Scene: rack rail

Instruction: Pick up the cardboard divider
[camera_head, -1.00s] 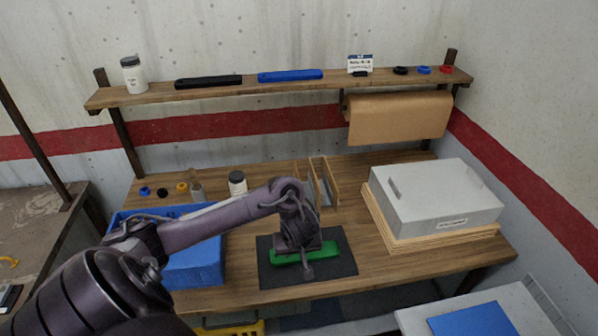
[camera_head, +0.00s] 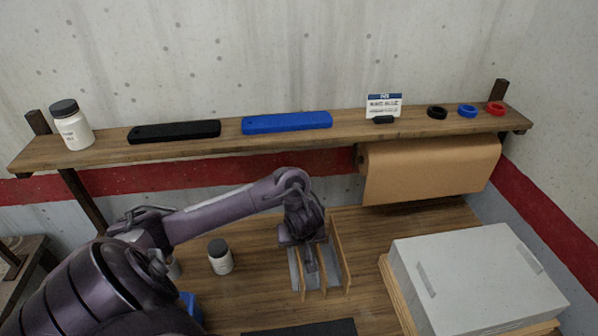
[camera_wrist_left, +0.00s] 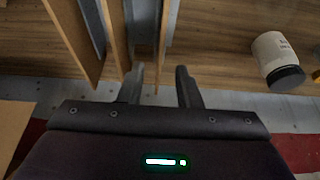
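Several thin brown cardboard dividers (camera_head: 340,255) stand upright, side by side, in a grey slotted rack (camera_head: 295,270) on the wooden bench. My left gripper (camera_head: 309,264) is over the rack, pointing down, and partly hides the dividers. In the left wrist view, the gripper's two fingers (camera_wrist_left: 159,88) are apart. One thin divider (camera_wrist_left: 164,42) runs between them, with gaps showing on both sides. Two more dividers, one of them at the far left (camera_wrist_left: 72,42), stand left of the fingers. My right gripper is out of view.
A white jar (camera_head: 220,260) with a dark lid stands left of the rack. A grey box (camera_head: 475,280) on wooden boards is at the right. A shelf (camera_head: 225,147) and brown paper roll (camera_head: 430,170) are behind. A dark mat (camera_head: 300,328) lies in front.

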